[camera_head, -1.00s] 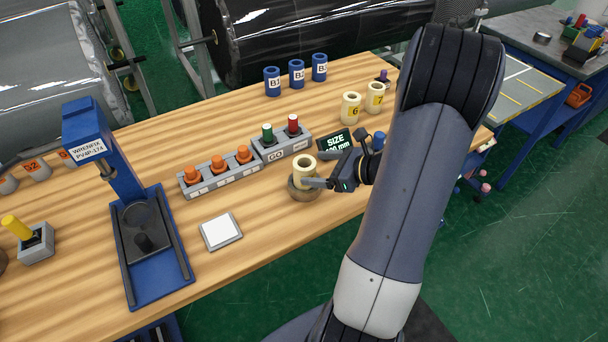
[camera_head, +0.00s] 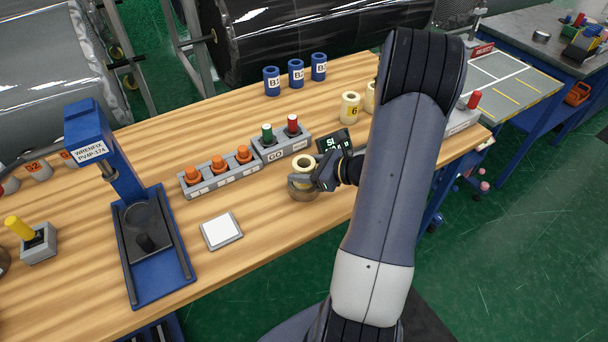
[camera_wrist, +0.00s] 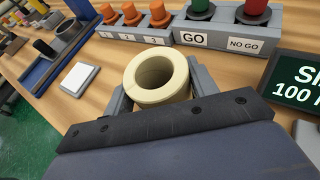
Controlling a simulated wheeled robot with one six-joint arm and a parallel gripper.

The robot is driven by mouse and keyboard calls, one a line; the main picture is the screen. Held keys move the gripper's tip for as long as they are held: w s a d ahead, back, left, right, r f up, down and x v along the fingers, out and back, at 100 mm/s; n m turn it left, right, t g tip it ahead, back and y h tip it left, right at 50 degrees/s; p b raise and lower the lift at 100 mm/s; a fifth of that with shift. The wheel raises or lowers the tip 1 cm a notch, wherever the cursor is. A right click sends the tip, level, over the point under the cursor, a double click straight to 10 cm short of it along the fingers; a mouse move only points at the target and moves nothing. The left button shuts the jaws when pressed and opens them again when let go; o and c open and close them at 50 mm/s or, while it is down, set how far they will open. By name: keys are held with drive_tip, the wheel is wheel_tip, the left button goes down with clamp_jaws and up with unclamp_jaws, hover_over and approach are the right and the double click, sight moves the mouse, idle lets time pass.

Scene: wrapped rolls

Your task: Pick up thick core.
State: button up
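In the head view my gripper (camera_head: 322,178) reaches in from the right at the core's height.
A GO / NO GO block (camera_head: 281,144) with green and red plugs stands just behind, beside a rack of orange plugs (camera_head: 218,170). A dark SIZE display (camera_head: 334,141) is close right. Cream core 6 (camera_head: 349,107) and blue cores (camera_head: 296,74) stand farther back. A white pad (camera_head: 221,230) lies front left.

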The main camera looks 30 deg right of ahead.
drive_tip(key=c, duration=0.6)
drive_tip(key=shift+o, duration=0.2)
drive_tip(key=shift+r, duration=0.1)
